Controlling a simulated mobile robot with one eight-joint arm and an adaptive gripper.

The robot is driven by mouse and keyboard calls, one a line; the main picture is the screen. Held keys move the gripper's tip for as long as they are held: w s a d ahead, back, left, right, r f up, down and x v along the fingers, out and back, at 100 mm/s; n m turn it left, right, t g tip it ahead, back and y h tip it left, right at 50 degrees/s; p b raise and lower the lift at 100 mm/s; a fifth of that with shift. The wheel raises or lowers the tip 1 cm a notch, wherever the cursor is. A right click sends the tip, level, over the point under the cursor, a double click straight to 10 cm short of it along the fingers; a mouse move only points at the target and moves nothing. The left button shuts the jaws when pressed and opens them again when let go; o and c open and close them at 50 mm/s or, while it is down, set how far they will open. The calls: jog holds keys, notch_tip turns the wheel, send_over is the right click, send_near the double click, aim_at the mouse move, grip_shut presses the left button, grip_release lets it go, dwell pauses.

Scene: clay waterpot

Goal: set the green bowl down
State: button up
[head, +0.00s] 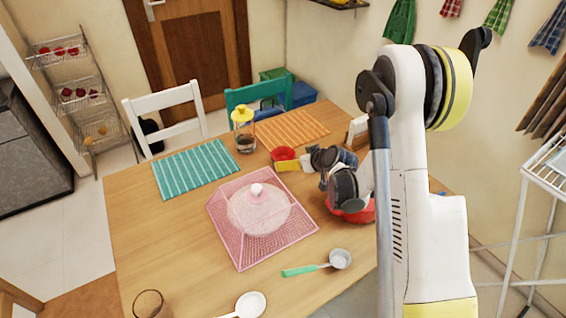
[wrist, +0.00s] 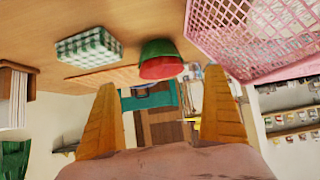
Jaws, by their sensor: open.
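The green bowl shows in the wrist view (wrist: 158,50), green outside with a red rim or inside. The wrist picture looks upside down, with the table along its top; the bowl appears upright on the table. In the head view its red inside (head: 283,152) shows just beyond my gripper (head: 288,165). My gripper's two yellow fingers stand wide apart in the wrist view (wrist: 160,95), with nothing held between them. The bowl is in front of the fingertips, and the exact gap cannot be told.
A pink mesh cover (head: 225,230) over a lidded dish stands nearby. A red dish (head: 358,214) is partly hidden under my arm. A yellow-topped jar (head: 244,138), an orange placemat (head: 292,126) and a green-checked box (wrist: 90,47) are close.

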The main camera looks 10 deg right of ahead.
aim_at(281, 158)
jog(key=b+x, duration=0.4)
jog(key=x, duration=0.6)
jog(key=shift+w+a+f, duration=0.1)
jog(key=shift+w+f, duration=0.15)
jog(key=shift+s+r, duration=0.1)
jog(key=shift+c, duration=0.3)
jog(key=c, duration=1.2)
jog(key=shift+o, duration=0.2)
